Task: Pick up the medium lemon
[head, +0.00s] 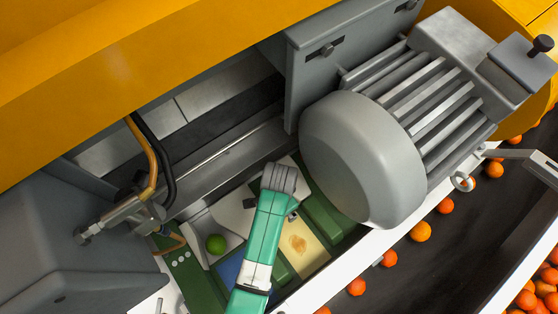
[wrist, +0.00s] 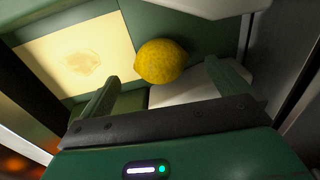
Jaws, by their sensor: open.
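The medium lemon (wrist: 161,61) is yellow and shows whole in the wrist view, lying beside a cream panel with a brownish stain (wrist: 80,58). My gripper (wrist: 161,72) is open, with one green finger to the left of the lemon and one to the right. The lemon appears a little beyond the fingertips or level with them; I cannot tell the exact depth. Nothing is held. In the head view my arm reaches down into the machine's opening and the lemon does not show. The gripper's fingers cannot be made out there.
The stained cream panel (head: 304,250) is right of the arm. A large grey motor (head: 360,160) and an orange housing (head: 130,70) crowd the opening. Oranges (head: 421,232) lie on a dark belt at right.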

